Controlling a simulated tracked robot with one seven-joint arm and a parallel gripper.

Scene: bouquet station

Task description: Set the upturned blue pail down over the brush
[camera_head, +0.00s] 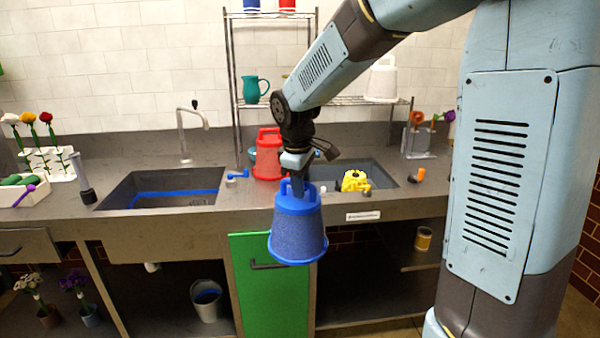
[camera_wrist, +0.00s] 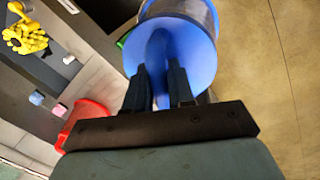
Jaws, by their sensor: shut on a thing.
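The blue pail (camera_head: 297,235) hangs upturned, wide rim down, in front of the counter's front edge. It also shows in the wrist view (camera_wrist: 190,40). My gripper (camera_head: 297,186) is shut on the handle on top of the pail; in the wrist view the two dark fingers (camera_wrist: 160,78) sit on either side of that blue handle. I cannot surely pick out the brush. A small blue item (camera_head: 237,175) lies on the counter between the sinks, too small to identify. What is under the pail is hidden.
A red pail (camera_head: 268,160) stands on the counter (camera_head: 225,198) behind the blue pail. A yellow object (camera_head: 356,181) is at the right sink (camera_head: 380,172); the left sink (camera_head: 150,186) has a tap (camera_head: 182,130) behind it. A green cabinet door (camera_head: 268,300) is below.

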